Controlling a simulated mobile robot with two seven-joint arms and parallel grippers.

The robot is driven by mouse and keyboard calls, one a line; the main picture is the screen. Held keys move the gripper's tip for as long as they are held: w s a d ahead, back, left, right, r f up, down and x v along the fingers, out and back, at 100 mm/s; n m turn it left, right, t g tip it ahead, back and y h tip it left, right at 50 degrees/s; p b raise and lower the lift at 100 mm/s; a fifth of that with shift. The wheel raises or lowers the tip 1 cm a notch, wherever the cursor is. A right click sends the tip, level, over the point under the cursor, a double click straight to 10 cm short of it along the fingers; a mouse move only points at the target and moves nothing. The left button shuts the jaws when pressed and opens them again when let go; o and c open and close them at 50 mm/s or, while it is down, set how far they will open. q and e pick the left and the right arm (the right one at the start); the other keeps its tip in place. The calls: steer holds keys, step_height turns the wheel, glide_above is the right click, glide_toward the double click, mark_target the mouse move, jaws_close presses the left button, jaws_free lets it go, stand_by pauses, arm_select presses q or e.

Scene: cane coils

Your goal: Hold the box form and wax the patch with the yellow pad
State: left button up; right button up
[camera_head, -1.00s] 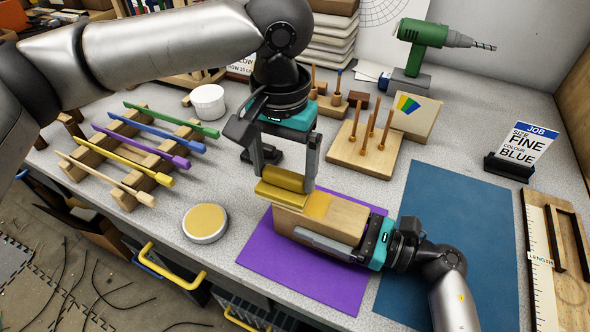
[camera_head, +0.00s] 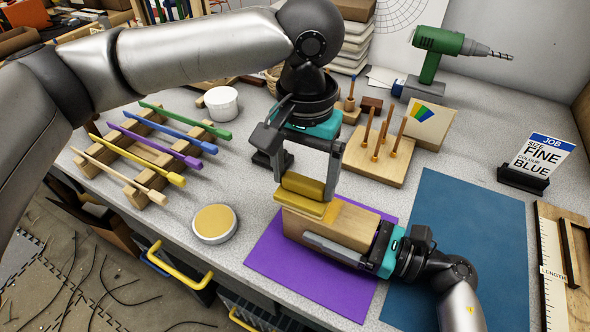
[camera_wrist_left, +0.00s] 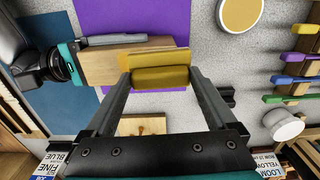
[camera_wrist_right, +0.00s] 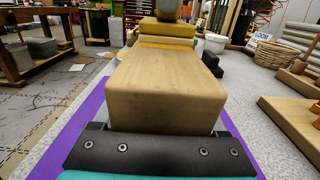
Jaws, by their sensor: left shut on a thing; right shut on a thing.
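The box form (camera_head: 340,224), a pale wooden block, lies on the purple mat (camera_head: 272,262). My right gripper (camera_head: 345,240) is shut on its right part, with fingers along its sides; the block also shows in the right wrist view (camera_wrist_right: 166,85). My left gripper (camera_head: 307,180) is shut on the yellow pad (camera_head: 303,187) above the block's left end. In the left wrist view the pad (camera_wrist_left: 160,78) sits between the fingertips, against the block's end. A darker yellow patch (camera_head: 331,212) shows on the block top beside the pad. The pad hides part of it.
A round tin of yellow wax (camera_head: 214,223) stands left of the mat. A rack with several coloured sticks (camera_head: 150,150) is at the left. A peg board (camera_head: 375,158), green drill (camera_head: 435,50) and job card (camera_head: 540,155) stand behind and right. The blue mat (camera_head: 465,220) is bare at its far part.

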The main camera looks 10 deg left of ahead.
arm_select(q)
steer(key=shift+s+d+f, duration=0.15)
steer(key=shift+d, duration=0.1)
steer(key=shift+s+d, duration=0.1)
steer(key=shift+d, duration=0.05)
steer(key=shift+s+d, duration=0.3)
steer(key=shift+d, duration=0.9)
steer(key=shift+d, duration=0.1)
steer(key=shift+s+d+r, duration=0.15)
steer(key=shift+s+d, duration=0.05)
steer(key=shift+d, duration=0.4)
steer(key=shift+s+d+r, duration=0.1)
steer(key=shift+s+d, duration=0.1)
steer(key=shift+d, duration=0.35)
